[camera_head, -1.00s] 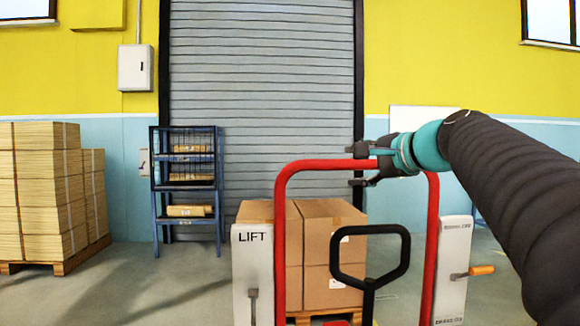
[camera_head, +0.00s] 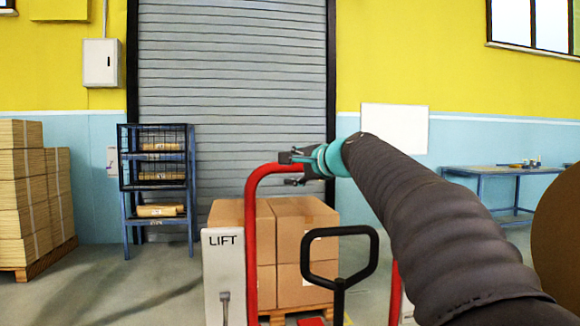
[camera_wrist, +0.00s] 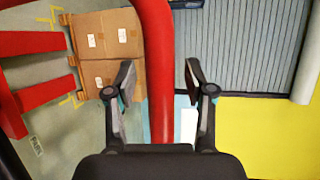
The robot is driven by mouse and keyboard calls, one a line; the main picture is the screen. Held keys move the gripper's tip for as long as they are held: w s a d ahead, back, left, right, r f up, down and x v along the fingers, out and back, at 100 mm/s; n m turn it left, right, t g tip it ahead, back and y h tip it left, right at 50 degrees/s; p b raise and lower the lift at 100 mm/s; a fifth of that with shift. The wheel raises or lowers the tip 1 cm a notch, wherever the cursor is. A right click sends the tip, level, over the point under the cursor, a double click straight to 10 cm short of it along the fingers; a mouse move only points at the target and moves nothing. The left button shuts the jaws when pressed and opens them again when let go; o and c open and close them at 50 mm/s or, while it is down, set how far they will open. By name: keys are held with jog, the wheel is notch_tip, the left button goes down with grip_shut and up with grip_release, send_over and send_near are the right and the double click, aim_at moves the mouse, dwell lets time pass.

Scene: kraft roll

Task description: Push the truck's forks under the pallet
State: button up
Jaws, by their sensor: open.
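The pallet truck has a red hoop frame (camera_head: 252,215), a grey LIFT panel (camera_head: 223,275) and a black loop handle (camera_head: 374,250). My gripper (camera_head: 288,169) is open at the frame's top bar. In the wrist view the red bar (camera_wrist: 158,65) runs between my open fingers (camera_wrist: 160,75); I cannot tell whether they touch it. The red forks (camera_wrist: 45,93) point toward the wooden pallet (camera_wrist: 71,60), their tips near its edge; I cannot tell whether they are under it. The pallet carries cardboard boxes (camera_head: 305,222). My arm hides the frame's right part.
A stack of flat cardboard (camera_head: 28,190) stands at the left, with a blue shelf rack (camera_head: 128,200) by the grey roller door (camera_head: 235,90). A blue table (camera_head: 490,172) and a brown round object (camera_head: 560,240) are at the right. Floor left of the truck is clear.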

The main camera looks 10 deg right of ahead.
jog(key=shift+w+a+f, duration=0.1)
jog(key=shift+w+a, duration=0.1)
jog(key=shift+w, duration=0.2)
grip_shut()
